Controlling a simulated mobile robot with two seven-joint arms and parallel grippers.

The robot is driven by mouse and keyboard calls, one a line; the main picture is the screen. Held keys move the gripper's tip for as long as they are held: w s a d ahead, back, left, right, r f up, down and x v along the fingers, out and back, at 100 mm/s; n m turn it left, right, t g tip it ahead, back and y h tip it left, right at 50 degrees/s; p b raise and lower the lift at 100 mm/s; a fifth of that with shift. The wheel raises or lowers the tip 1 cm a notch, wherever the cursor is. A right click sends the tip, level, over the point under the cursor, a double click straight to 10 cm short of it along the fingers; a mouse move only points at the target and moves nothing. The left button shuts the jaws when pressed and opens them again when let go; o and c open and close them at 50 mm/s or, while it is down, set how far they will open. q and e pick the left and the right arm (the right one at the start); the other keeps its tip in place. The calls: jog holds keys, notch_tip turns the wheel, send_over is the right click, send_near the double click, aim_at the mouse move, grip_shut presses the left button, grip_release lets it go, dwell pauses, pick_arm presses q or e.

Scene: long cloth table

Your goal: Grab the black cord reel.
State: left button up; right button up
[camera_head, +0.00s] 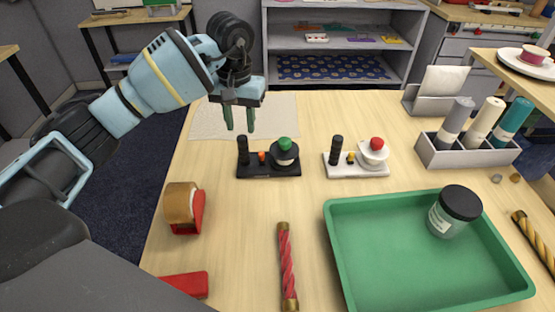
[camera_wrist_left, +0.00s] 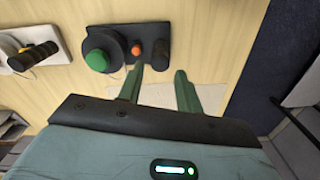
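The black cord reel (camera_head: 283,159) is a round black piece with a green knob on top, on the right part of a black base (camera_head: 268,172). A black post and a small orange knob stand on the same base. The reel also shows in the left wrist view (camera_wrist_left: 101,42), left of the fingertips. My left gripper (camera_head: 240,125) is open and empty, pointing down above the table, behind and left of the reel. Its two green fingers also show apart in the left wrist view (camera_wrist_left: 159,74). My right gripper is not in view.
A similar white stand (camera_head: 357,171) with a red knob is to the right. A tape dispenser (camera_head: 184,207), a red striped rod (camera_head: 287,262) and a green tray (camera_head: 400,280) holding a jar are nearer. A beige mat (camera_head: 282,115) lies behind the black base.

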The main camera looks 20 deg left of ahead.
aim_at(242, 137)
pick_arm(q)
jog(key=shift+f, duration=0.1)
jog(key=shift+f, duration=0.75)
jog(key=shift+w+a+f+p, duration=0.1)
jog(key=shift+f+p, duration=0.15)
jog(key=shift+f, duration=1.3)
jog(key=shift+w+f+p, duration=0.1)
jog(key=shift+f+p, duration=0.15)
jog(key=shift+f, duration=1.25)
grip_shut()
